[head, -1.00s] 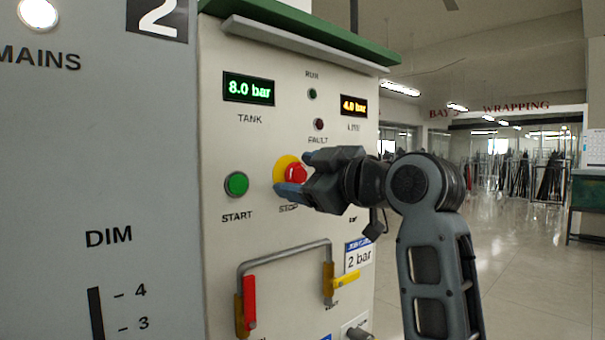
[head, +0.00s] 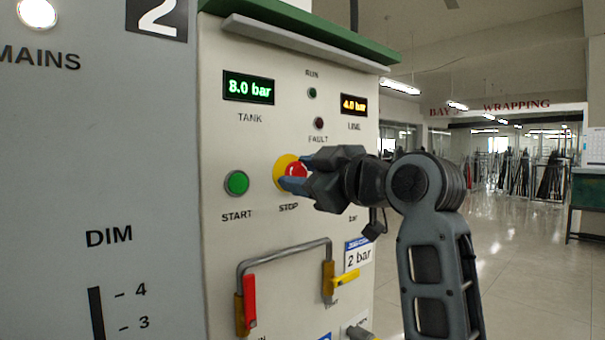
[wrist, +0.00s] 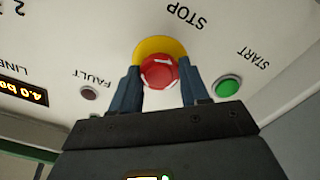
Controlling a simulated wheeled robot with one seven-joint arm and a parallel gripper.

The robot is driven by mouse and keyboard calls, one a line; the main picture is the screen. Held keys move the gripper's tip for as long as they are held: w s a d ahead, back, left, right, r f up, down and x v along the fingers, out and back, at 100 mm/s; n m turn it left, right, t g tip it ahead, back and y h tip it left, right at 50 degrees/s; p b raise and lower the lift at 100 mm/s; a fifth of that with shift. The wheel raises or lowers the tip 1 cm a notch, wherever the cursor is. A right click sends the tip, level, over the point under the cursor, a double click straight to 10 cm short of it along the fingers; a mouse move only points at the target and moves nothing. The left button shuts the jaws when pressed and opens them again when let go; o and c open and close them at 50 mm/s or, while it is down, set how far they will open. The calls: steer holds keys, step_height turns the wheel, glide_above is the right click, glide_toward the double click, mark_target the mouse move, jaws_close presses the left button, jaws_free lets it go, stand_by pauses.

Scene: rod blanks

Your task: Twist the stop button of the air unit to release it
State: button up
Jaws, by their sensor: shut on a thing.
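The red stop button (head: 297,173) stands on a yellow round plate (head: 281,169) on the front of the air unit (head: 222,130), above the label STOP. My gripper (head: 297,172) reaches it from the right in the head view. In the wrist view the stop button (wrist: 160,71) sits between the two blue fingers of my gripper (wrist: 161,85), which are shut on its sides. Part of the yellow plate (wrist: 158,45) shows behind it. White marks show on the button's face. The fingers hide part of the button in the head view.
A green start button (head: 236,183) is left of the stop button. Displays read 8.0 bar (head: 248,88) and 4.0 bar (head: 354,105). Below are a grey pipe with a red handle (head: 249,301) and a yellow handle (head: 345,281). A grey cabinet (head: 100,150) adjoins on the left.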

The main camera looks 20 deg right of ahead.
steer(key=m+p, duration=0.2)
steer(key=m, duration=0.2)
steer(key=shift+r+p, duration=0.15)
steer(key=shift+p, duration=0.15)
steer(key=shift+m+p, duration=0.95)
steer(key=shift+m, duration=0.75)
steer(key=o, duration=1.1)
steer(key=shift+c, duration=0.2)
steer(key=shift+d, duration=0.1)
steer(key=b+v, duration=0.1)
steer(key=v, duration=0.6)
steer(key=shift+s+b, duration=0.3)
steer(key=shift+s, duration=0.05)
steer(key=shift+f, duration=0.2)
